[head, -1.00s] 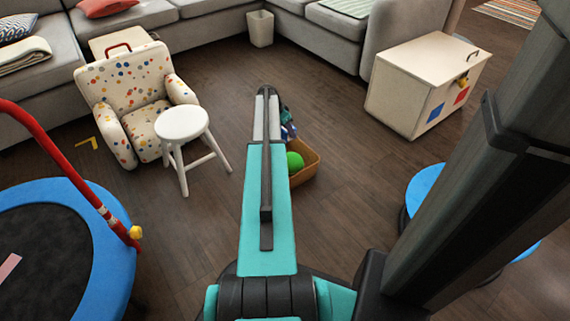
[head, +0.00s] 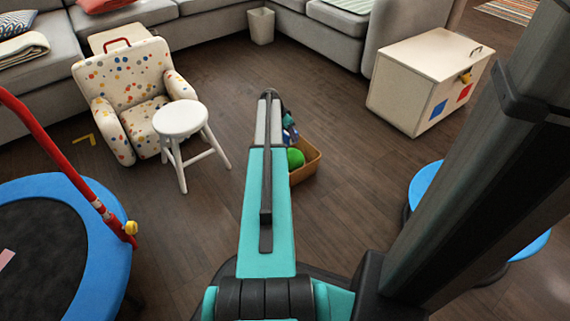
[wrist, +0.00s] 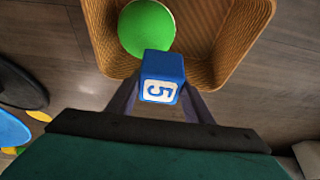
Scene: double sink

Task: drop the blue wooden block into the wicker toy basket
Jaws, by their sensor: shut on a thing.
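The blue wooden block (wrist: 163,66), with a white face bearing a 5, is held between the fingers of my gripper (wrist: 162,90) in the wrist view. The wicker toy basket (wrist: 238,48) is tan and woven, and lies beyond the block in that view. The block overlaps the basket's opening, with its near end by the near rim; its height over the rim is hard to tell. In the head view the basket (head: 309,165) stands on the floor, partly hidden by my arm, and a blue patch shows above it by the arm's end.
A green ball (wrist: 146,28) is in the basket. A white stool (head: 181,119) and a spotted armchair (head: 122,75) stand left of it. A blue-rimmed trampoline (head: 105,270) is at lower left, a toy chest (head: 400,92) at right. Floor around the basket is open.

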